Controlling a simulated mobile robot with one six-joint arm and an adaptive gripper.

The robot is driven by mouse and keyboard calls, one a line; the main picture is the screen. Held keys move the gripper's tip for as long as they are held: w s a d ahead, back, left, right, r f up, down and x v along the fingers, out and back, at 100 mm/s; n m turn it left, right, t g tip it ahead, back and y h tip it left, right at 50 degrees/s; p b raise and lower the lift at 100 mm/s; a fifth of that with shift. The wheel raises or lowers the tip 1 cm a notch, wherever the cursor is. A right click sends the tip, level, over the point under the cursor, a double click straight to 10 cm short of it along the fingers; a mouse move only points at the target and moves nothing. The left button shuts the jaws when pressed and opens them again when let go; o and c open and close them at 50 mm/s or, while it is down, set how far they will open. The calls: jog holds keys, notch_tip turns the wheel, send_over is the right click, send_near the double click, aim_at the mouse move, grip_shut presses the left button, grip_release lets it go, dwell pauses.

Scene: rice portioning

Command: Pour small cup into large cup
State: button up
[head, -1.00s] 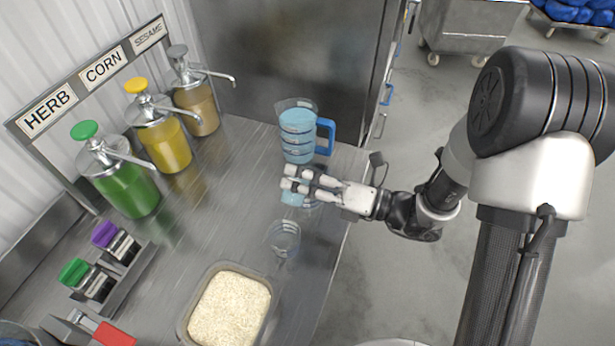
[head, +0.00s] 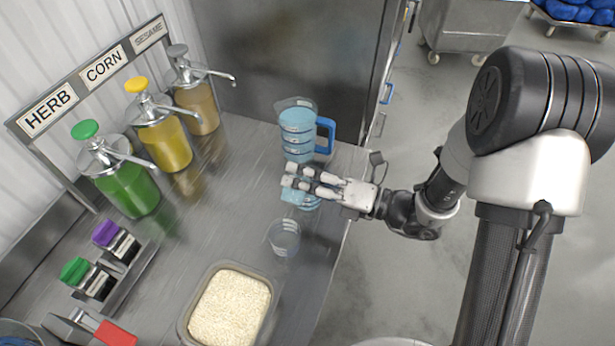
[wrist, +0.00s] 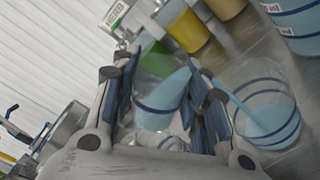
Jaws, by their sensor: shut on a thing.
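My gripper (head: 291,176) is shut on a clear cup with dark blue bands and light blue liquid. This held cup (wrist: 160,98) shows tilted between my fingers in the wrist view. A wider banded cup (wrist: 270,132) stands just right of the fingers there, with light blue liquid low in it. A light blue streak slants down into it from the finger side. In the head view the fingers cover much of both cups; only light blue patches (head: 303,199) show below them, and I cannot tell which cup they belong to.
A tall jug (head: 298,133) with a blue handle and blue liquid stands just behind my gripper. A clear cup (head: 284,238) stands in front. A rice tub (head: 230,308) is at the front edge. Sauce pumps (head: 165,135) line the left; the middle counter is clear.

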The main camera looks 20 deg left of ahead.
jog(key=shift+f+m, duration=0.3)
jog(key=shift+m, duration=0.2)
dwell(0.3)
jog(key=shift+w+r+m, duration=0.2)
jog(key=shift+m, duration=0.7)
dwell(0.5)
jog(key=shift+w+d+r+m+p, duration=0.15)
jog(key=shift+w+m+p, duration=0.3)
jog(key=shift+p, duration=0.55)
jog(key=shift+w+a+r+m+p, duration=0.1)
jog(key=shift+w+m+p, duration=0.3)
jog(key=shift+p, duration=0.6)
jog(key=shift+r+m+p, duration=0.1)
jog(key=shift+m+p, duration=0.55)
jog(key=shift+p, duration=0.45)
